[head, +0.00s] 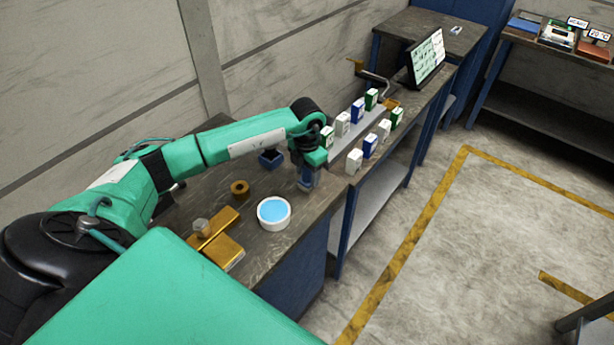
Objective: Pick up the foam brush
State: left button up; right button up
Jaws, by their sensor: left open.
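I cannot make out the foam brush for certain in the head view; it may be hidden by my left gripper or too small to tell. My right gripper is not in view.
A white bowl with blue contents (274,213), a brass ring (240,188), a dark blue box (271,160) and gold blocks (222,248) are on the bench near my left gripper. Several small cartons (354,160) and a monitor (427,57) stand beyond.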

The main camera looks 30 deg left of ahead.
pick_arm(q)
jog(key=c, duration=1.1)
jog(key=shift+o, duration=0.2)
jog(key=shift+r, duration=0.1)
notch_tip(320, 180, up, 20)
jog(key=b, duration=0.4)
